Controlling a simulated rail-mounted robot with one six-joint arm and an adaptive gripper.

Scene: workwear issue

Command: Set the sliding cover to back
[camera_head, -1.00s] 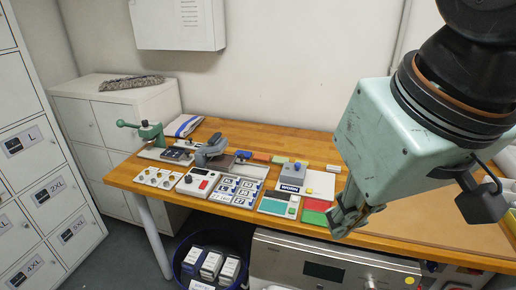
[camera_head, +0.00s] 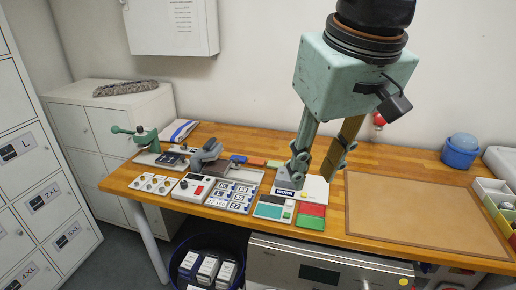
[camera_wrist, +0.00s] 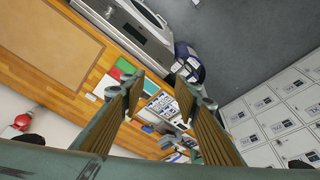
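In the wrist view my gripper (camera_wrist: 160,90) is also open and empty, with small bench items beyond the fingers.
Green and red pads (camera_head: 311,216) lie in front. A brown mat (camera_head: 420,212) is clear at right. A blue pot (camera_head: 461,150) stands behind.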

